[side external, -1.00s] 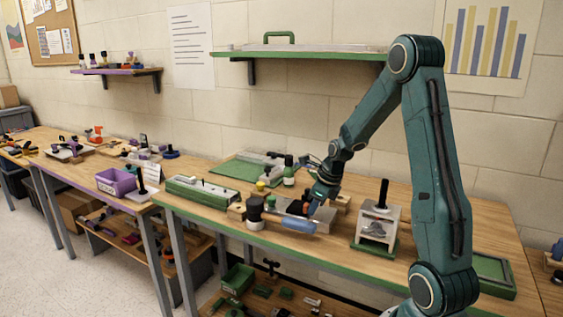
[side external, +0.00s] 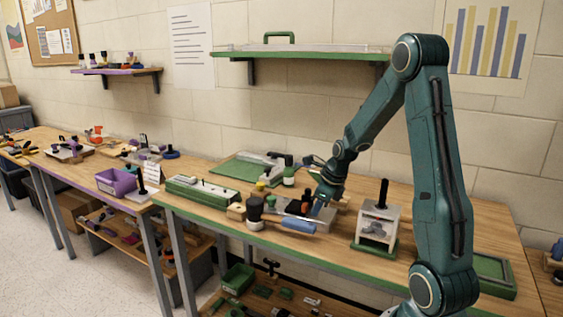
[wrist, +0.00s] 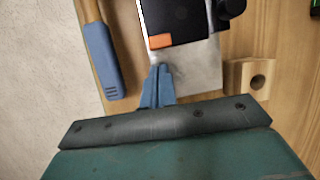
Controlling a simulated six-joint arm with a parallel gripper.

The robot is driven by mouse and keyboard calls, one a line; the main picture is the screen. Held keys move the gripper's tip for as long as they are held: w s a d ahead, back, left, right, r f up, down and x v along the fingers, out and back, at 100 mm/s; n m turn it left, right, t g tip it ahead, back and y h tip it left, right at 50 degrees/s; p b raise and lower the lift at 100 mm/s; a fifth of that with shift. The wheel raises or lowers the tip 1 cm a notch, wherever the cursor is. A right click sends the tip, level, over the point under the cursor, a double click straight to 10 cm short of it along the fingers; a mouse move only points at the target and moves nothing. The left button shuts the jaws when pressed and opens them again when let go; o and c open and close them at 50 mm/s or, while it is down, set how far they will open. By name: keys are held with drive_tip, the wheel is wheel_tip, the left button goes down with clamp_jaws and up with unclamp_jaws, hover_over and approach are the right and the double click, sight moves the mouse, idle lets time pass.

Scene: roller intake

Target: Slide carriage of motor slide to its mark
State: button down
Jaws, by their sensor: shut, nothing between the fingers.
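The motor slide shows in the wrist view as a pale metal plate (wrist: 205,75) carrying a dark block, the carriage (wrist: 178,18), with an orange tab on its near left corner. In the side view the carriage (side external: 305,203) is a small dark and orange shape, partly hidden beside my gripper. My gripper (wrist: 160,72) has blue fingers, pressed together and empty, just short of the carriage's near edge, over the plate. I cannot tell whether they touch it. In the side view my gripper (side external: 317,210) points down at the slide. I cannot make out the mark.
A mallet with a blue handle (side external: 299,225) lies along the front; its handle (wrist: 103,58) is left of the plate in the wrist view. A wooden block with a hole (wrist: 250,77) sits to the right. A grey stand (side external: 376,228) and a green fixture (side external: 200,191) flank the slide.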

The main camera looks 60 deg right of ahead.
drive_tip(key=shift+r, duration=0.15)
drive_tip(key=v, duration=0.7)
drive_tip(key=shift+r, duration=0.35)
drive_tip(key=shift+s+a, duration=0.1)
drive_tip(key=s+a+r+n, duration=0.1)
drive_tip(key=a+r+n, duration=0.2)
drive_tip(key=a+n, duration=0.45)
drive_tip(key=s+a+r+n, duration=0.1)
drive_tip(key=a+r+n, duration=0.3)
drive_tip(key=a+n, duration=0.4)
drive_tip(key=s+a+r+n+t, duration=0.1)
drive_tip(key=s+a+r+n, duration=0.1)
drive_tip(key=s+a+n, duration=0.8)
drive_tip(key=n, duration=0.9)
drive_tip(key=shift+y, duration=0.4)
